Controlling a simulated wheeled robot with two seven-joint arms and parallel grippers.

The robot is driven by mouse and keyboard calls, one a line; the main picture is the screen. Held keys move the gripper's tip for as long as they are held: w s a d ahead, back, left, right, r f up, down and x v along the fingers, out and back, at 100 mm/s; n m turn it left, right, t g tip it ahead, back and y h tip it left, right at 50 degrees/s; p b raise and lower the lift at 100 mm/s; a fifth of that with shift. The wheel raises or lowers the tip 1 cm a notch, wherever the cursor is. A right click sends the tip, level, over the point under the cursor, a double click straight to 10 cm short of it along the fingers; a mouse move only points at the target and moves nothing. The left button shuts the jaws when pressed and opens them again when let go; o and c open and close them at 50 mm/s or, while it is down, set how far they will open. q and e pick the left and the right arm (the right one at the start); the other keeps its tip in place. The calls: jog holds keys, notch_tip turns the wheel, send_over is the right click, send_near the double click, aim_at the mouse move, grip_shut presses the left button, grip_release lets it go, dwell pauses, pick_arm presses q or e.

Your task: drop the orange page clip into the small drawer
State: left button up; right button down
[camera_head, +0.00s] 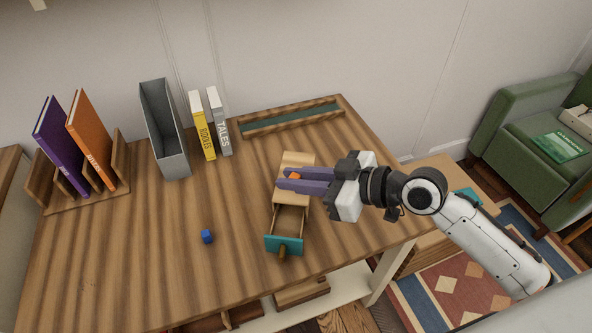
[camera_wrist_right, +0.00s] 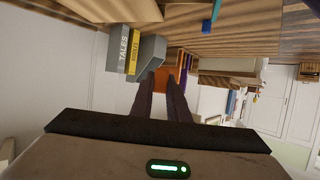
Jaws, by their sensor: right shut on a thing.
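The orange page clip (camera_head: 295,175) shows as a small orange patch between the purple fingers of my right gripper (camera_head: 281,179). The gripper is shut on the clip, over the small wooden drawer box. The small drawer (camera_head: 289,220) is pulled out towards the front of the table, with a teal front (camera_head: 284,245) and a wooden knob. Its visible inside looks empty. The fingertips are over the box top, behind the open drawer. In the right wrist view the fingers (camera_wrist_right: 163,80) are close together, and I cannot make out the clip there. My left gripper is not in view.
A blue cube (camera_head: 207,236) lies left of the drawer. A grey file holder (camera_head: 166,130), yellow book (camera_head: 203,125) and grey book (camera_head: 219,122) stand at the back. A wooden rack (camera_head: 120,160) holds purple and orange books. A shallow tray (camera_head: 290,119) lies at the back right.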

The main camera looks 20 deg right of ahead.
notch_tip(320, 180, down, 5)
jog(key=b, duration=0.3)
jog(key=shift+f, duration=0.2)
jog(key=c, duration=1.6)
grip_release()
jog(key=shift+c, duration=0.2)
jog(key=b+v, duration=0.2)
jog(key=v, duration=0.8)
jog(key=shift+s, duration=0.15)
jog(key=shift+d+r, duration=0.1)
jog(key=shift+d, duration=0.05)
